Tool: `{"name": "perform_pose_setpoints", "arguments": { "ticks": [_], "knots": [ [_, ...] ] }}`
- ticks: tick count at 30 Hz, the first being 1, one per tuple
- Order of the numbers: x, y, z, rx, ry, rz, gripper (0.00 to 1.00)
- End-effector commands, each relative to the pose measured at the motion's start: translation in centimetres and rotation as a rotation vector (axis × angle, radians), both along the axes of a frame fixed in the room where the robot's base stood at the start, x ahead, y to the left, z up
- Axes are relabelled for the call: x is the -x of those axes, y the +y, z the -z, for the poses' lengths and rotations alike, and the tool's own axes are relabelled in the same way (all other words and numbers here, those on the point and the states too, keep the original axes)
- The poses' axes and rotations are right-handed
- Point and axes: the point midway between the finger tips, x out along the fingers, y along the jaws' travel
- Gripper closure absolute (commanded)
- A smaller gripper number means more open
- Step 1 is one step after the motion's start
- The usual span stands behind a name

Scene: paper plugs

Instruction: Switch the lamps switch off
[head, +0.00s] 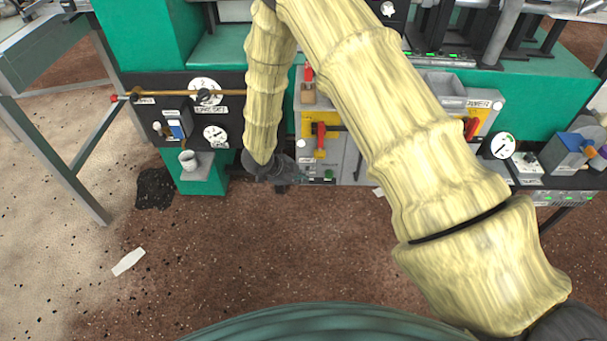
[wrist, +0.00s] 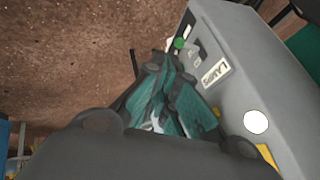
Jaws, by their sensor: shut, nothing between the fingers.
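The lamps switch (wrist: 196,53) is a small grey plate with tiny markings on the grey box front in the wrist view. Its position, on or off, is too small to tell. The LAMPS label (wrist: 216,73) is beside it, and a green button or light (wrist: 178,43) is at the box edge. My gripper (wrist: 168,78) has dark fingers with green pads, shut and empty, close to the box just left of the label. Whether it touches the box I cannot tell. In the head view my gripper (head: 292,174) is at the lower left of the grey cabinet, partly covering its lower panel.
The grey cabinet (head: 346,160) carries a red-and-yellow handle (head: 320,140). A white dial (head: 502,146) is at the right. The brown floor in front is open, with a paper piece (head: 128,262).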

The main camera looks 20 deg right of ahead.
Motion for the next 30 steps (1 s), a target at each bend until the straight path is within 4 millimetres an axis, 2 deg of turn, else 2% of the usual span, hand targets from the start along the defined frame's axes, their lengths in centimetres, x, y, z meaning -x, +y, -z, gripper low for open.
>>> {"name": "perform_pose_setpoints", "arguments": {
  "ticks": [6, 15, 30],
  "knots": [
    [1.8, 3.0, -2.3, 0.0, -0.001, -0.005, 1.0],
    [3.5, 5.7, -4.4, 0.001, -0.001, -0.003, 1.0],
    [3.9, 6.3, -4.7, 0.001, -0.001, -0.003, 1.0]
  ]
}}
